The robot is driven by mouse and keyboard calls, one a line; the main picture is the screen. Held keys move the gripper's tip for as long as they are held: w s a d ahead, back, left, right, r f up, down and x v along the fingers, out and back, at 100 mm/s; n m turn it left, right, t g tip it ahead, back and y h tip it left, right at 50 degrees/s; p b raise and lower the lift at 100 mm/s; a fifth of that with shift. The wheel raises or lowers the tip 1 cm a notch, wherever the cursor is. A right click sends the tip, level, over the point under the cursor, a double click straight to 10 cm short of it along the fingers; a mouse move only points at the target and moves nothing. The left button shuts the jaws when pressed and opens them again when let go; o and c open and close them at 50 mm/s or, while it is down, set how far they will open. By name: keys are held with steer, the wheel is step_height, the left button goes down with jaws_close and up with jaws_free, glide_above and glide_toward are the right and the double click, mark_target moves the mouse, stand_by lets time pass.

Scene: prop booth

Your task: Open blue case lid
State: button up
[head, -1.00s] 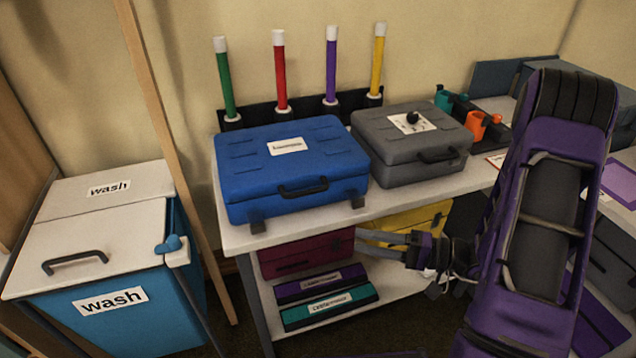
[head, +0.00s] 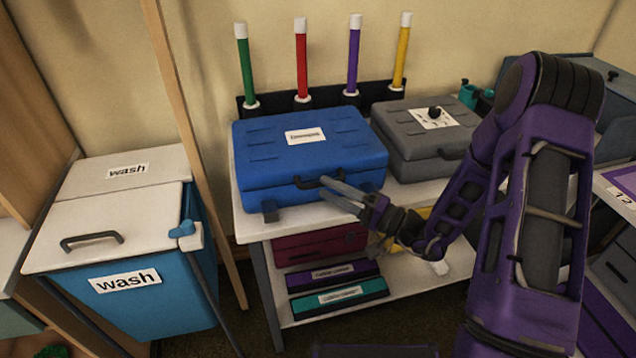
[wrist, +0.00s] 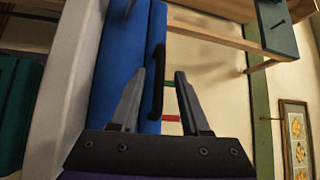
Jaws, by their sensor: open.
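The blue case (head: 262,160) lies shut on the white-topped bench, with a white label on its lid. Its black handle (head: 306,184) is on the front side. A dark latch (head: 269,211) hangs at the front left; the right one is hidden behind my gripper. My gripper (head: 325,185) is open at the front of the case, its fingertips by the handle's right part. In the wrist view, the blue case (wrist: 132,30) fills the left middle, and the handle (wrist: 157,75) appears between the open fingers (wrist: 160,74). I cannot tell whether they touch it.
A grey case (head: 400,150) stands right beside the blue one. Several coloured tubes rise from a black rack (head: 325,100) behind. A wooden post (head: 195,140) and a wash bin (head: 130,225) stand to the left. Cases lie on the shelf below.

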mark_target(318, 184)
steer(key=shift+x, duration=1.8)
jaws_close()
